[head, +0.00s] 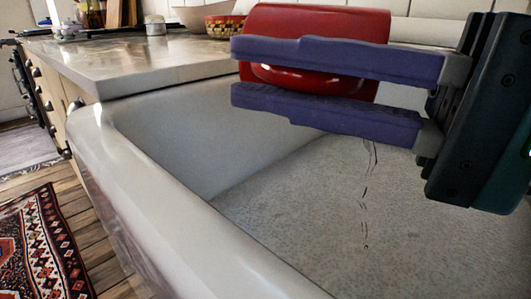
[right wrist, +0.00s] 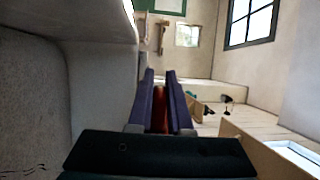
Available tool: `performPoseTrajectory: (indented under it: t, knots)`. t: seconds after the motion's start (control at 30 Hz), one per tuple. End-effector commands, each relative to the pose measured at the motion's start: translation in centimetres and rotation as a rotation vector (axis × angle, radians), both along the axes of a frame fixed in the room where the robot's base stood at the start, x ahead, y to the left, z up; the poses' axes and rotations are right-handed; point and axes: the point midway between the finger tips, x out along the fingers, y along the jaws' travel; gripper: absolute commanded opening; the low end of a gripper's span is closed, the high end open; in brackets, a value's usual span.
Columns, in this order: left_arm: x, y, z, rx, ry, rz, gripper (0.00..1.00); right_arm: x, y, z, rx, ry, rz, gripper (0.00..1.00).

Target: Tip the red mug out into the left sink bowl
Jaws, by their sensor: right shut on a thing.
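The red mug (head: 315,22) is held in the air over the white sink bowl (head: 190,145). It looks turned onto its side; its opening and any contents cannot be made out. My right gripper (head: 243,73) comes in from the right and is shut on the mug, with one purple finger above the other across its near side. In the right wrist view a strip of the red mug (right wrist: 159,110) shows between the two fingers (right wrist: 159,80). My left gripper is in neither view.
The sink's thick front rim (head: 160,195) runs diagonally below the mug. A grey countertop (head: 130,60) lies to the left, with a patterned bowl (head: 219,27) and jars at its back. Thin dark streaks (head: 366,195) mark the sink floor. A patterned rug (head: 45,240) lies on the wooden floor.

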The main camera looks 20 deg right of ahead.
Motion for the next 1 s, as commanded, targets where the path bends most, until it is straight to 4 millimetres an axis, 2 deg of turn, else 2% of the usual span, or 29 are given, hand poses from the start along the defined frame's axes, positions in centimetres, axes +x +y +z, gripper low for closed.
performPoseTrajectory:
  t: [0.17, 0.33, 0.37, 0.5, 0.57, 0.6, 0.7, 0.87, 1.0]
  knots:
    - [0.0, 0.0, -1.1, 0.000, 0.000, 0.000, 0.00, -0.2, -0.1, 1.5, 0.048, -0.052, 0.000, 0.00]
    - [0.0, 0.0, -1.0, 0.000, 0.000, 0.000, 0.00, -0.2, -0.3, 2.7, 0.074, -0.075, -0.003, 0.00]
    - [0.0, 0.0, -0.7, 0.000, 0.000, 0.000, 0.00, -0.1, -0.2, 2.4, 0.063, -0.061, -0.003, 0.00]
    - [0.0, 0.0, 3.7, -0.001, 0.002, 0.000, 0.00, 0.5, 0.5, -0.9, -0.074, 0.080, -0.001, 0.00]
    - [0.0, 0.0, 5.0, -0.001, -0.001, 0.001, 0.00, 0.5, 0.7, -1.7, -0.109, 0.110, 0.003, 0.00]
    - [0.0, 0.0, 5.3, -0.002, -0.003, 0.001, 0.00, 0.6, 0.8, -2.4, -0.127, 0.126, 0.005, 0.00]
    - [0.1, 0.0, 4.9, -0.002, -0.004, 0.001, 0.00, 0.5, 0.8, -3.6, -0.140, 0.136, 0.008, 0.00]
    - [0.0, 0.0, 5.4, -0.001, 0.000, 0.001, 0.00, 0.6, 0.9, -3.6, -0.152, 0.148, 0.007, 0.00]
    - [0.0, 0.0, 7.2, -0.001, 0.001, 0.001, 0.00, 0.9, 1.1, -3.6, -0.178, 0.173, 0.007, 0.00]
